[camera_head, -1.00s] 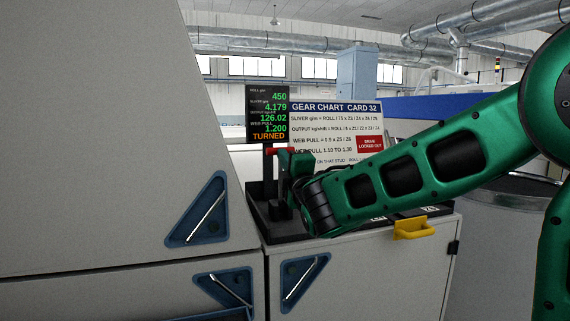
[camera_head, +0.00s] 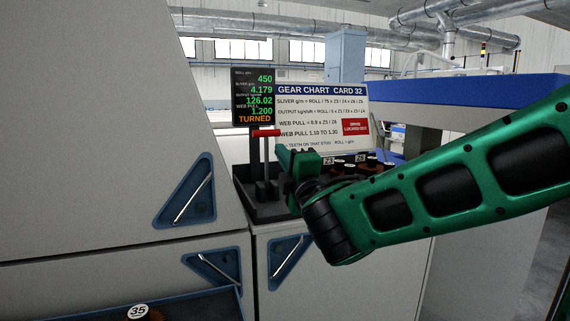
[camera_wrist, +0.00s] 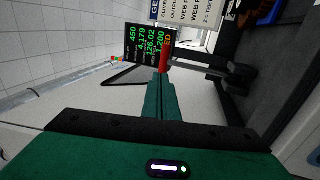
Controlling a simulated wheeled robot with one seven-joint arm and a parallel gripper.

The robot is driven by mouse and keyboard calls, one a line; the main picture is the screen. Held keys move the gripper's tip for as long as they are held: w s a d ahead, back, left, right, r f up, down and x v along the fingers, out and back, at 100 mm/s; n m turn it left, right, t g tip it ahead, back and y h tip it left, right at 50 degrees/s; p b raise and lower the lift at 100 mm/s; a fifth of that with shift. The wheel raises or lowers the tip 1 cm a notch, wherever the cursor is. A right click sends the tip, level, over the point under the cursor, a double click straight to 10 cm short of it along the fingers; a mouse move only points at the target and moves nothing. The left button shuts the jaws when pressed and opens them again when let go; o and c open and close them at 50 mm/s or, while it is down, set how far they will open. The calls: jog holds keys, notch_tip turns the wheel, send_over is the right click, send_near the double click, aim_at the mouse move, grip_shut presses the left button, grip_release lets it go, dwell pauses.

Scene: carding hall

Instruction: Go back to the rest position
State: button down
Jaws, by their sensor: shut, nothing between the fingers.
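My gripper (camera_head: 284,157) is in the middle of the head view, in front of the gear chart and just right of the red-handled lever (camera_head: 266,133). A visible gap lies between them. In the wrist view my green gripper fingers (camera_wrist: 162,84) are together and empty. The red handle (camera_wrist: 163,58) shows just beyond their tips there. My green arm reaches in from the right and hides part of the cabinet top.
The lever stands in a black tray (camera_head: 262,211) on the cabinet. A display (camera_head: 252,97) reads TURNED beside the gear chart (camera_head: 318,107). Numbered gears (camera_head: 361,163) sit behind my arm. A gear marked 35 (camera_head: 138,313) lies at bottom left. The large machine panel (camera_head: 85,120) fills the left.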

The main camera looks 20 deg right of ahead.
jog(key=s+d+f+m+g+h, duration=0.2)
jog(key=s+d+f+m+g, duration=0.15)
jog(key=d+f+m, duration=0.35)
jog(key=s+d+f+m+g+h, duration=0.25)
jog(key=d+f+g, duration=0.2)
jog(key=d, duration=0.35)
jog(key=s+d+f+m+g+h, duration=0.3)
jog(key=s+d+f+m, duration=0.15)
jog(key=d+f, duration=0.3)
jog(key=s+d+f+m+g+y, duration=0.2)
jog(key=s+d+f+m+g, duration=0.3)
jog(key=s, duration=0.5)
jog(key=s+a+f+m+g+y, duration=0.2)
jog(key=s+m, duration=0.1)
jog(key=s, duration=0.5)
jog(key=s+a+f+m+g+y, duration=0.2)
jog(key=s+a+f+m+g, duration=0.1)
jog(key=s, duration=0.5)
jog(key=shift+a, duration=0.15)
